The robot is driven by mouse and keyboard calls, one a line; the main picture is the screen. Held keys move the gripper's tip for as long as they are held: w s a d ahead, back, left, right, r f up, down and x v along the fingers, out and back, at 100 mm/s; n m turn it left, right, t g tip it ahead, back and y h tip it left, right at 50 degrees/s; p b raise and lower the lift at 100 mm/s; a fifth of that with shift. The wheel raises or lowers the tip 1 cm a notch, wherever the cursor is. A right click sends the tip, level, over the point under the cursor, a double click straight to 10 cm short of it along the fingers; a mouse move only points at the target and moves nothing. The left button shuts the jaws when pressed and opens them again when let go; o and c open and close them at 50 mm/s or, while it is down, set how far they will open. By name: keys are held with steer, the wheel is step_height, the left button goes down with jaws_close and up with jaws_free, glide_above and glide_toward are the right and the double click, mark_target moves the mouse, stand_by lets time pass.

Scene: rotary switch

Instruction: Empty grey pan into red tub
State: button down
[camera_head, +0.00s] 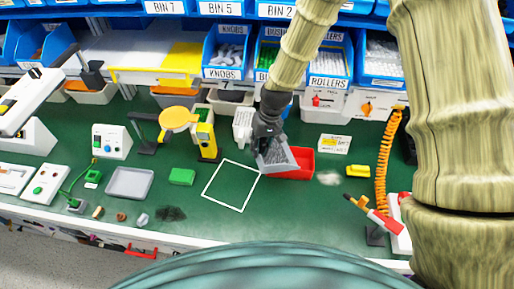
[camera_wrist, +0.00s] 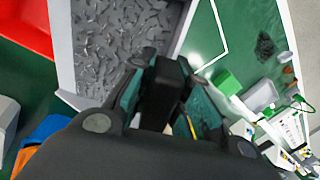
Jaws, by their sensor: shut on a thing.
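My gripper (camera_head: 266,128) is shut on the grey pan (camera_head: 284,166), just above the green bench and at the left end of the red tub (camera_head: 303,165). The pan looks slightly tilted and overlaps the tub's left part in the head view. In the wrist view, my gripper (camera_wrist: 165,85) grips the near side of the pan (camera_wrist: 62,60). Many small grey pieces (camera_wrist: 120,35) lie in the pan. The red tub (camera_wrist: 25,25) shows beside the pan at the upper left. The tub's inside is partly hidden; I cannot tell whether it holds anything.
A white square outline (camera_head: 232,185) on the bench is empty. A yellow stand (camera_head: 206,140) is to the left. A white sign card (camera_head: 333,144), a yellow block (camera_head: 358,171) and an orange coiled cord (camera_head: 384,160) are to the right. Blue bins (camera_head: 228,50) line the back.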

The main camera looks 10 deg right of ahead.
steer(key=shift+d+f, duration=0.1)
steer(key=shift+d, duration=0.05)
steer(key=shift+w+d+y, duration=0.15)
steer(key=shift+w+y, duration=0.1)
steer(key=shift+y, duration=0.25)
steer(key=shift+s+d+r+y, duration=0.1)
steer(key=shift+d+r+y, duration=0.2)
steer(key=shift+y, duration=0.1)
steer(key=shift+d+y, duration=0.35)
steer(key=shift+y, duration=0.05)
steer(key=shift+r+g+b, duration=0.1)
steer(key=shift+g+b, duration=0.2)
steer(key=shift+d+r, duration=0.15)
steer(key=shift+d+r+y, duration=0.35)
steer(key=shift+d+y, duration=0.05)
steer(key=shift+y, duration=0.2)
steer(key=shift+d+r+y, duration=0.4)
steer(key=shift+d+y, duration=0.1)
steer(key=shift+d, duration=0.05)
